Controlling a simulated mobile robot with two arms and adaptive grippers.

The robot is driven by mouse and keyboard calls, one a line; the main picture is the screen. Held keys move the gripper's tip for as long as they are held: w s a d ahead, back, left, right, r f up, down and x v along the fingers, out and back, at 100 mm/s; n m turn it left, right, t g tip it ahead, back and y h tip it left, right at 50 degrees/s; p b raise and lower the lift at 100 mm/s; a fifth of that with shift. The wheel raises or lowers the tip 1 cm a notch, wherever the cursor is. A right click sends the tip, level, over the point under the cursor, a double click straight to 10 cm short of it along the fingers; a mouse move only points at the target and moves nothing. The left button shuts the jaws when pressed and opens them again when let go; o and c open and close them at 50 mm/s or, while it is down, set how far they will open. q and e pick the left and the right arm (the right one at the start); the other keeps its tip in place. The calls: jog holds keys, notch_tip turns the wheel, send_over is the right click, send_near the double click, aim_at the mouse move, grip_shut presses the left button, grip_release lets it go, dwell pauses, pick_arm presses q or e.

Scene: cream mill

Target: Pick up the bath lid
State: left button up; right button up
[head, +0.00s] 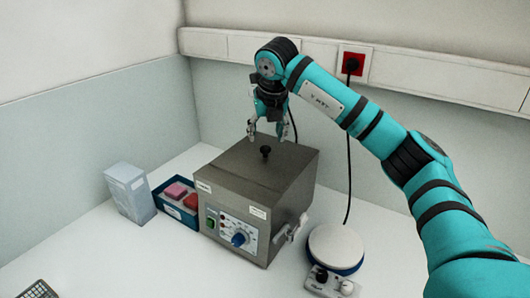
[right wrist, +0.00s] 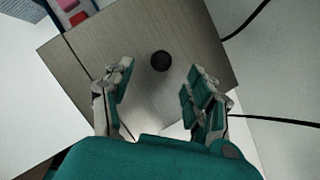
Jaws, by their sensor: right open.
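The bath lid (head: 251,164) is a flat brownish-grey metal cover on top of the boxy water bath (head: 269,218), with a black knob (head: 265,151) in its middle. My right gripper (head: 265,137) is above the lid, pointing down, open and empty, with its fingertips a little above and behind the knob. In the right wrist view the lid (right wrist: 190,35) fills the middle, and the knob (right wrist: 161,61) lies ahead of and between the open fingers (right wrist: 157,82). The lid appears closed flat on the bath. My left gripper is out of view.
A blue tray (head: 176,211) with pink and red items and a pale carton (head: 130,193) stand left of the bath. A round white-topped device (head: 336,248) with a control box stands right. A black cable (head: 349,150) hangs from the red wall socket (head: 354,62).

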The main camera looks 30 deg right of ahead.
aim_at(265, 148)
jog(key=shift+w+f, duration=0.1)
jog(key=shift+f, duration=0.15)
jog(key=shift+d+f, duration=0.15)
jog(key=shift+f, duration=0.05)
jog(key=p+x, duration=0.2)
jog(key=x, duration=0.2)
jog(key=shift+w+d+f+p, duration=0.1)
jog(key=shift+f+p, duration=0.1)
jog(key=shift+p, duration=0.15)
jog(key=shift+f, duration=0.2)
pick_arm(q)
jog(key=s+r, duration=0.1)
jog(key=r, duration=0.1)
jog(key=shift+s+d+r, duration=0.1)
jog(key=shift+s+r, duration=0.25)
pick_arm(e)
jog(key=shift+w, duration=0.1)
jog(key=c, duration=0.4)
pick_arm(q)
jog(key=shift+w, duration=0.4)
pick_arm(e)
jog(key=c, duration=0.8)
jog(key=shift+o, duration=0.2)
jog(key=shift+r, duration=0.1)
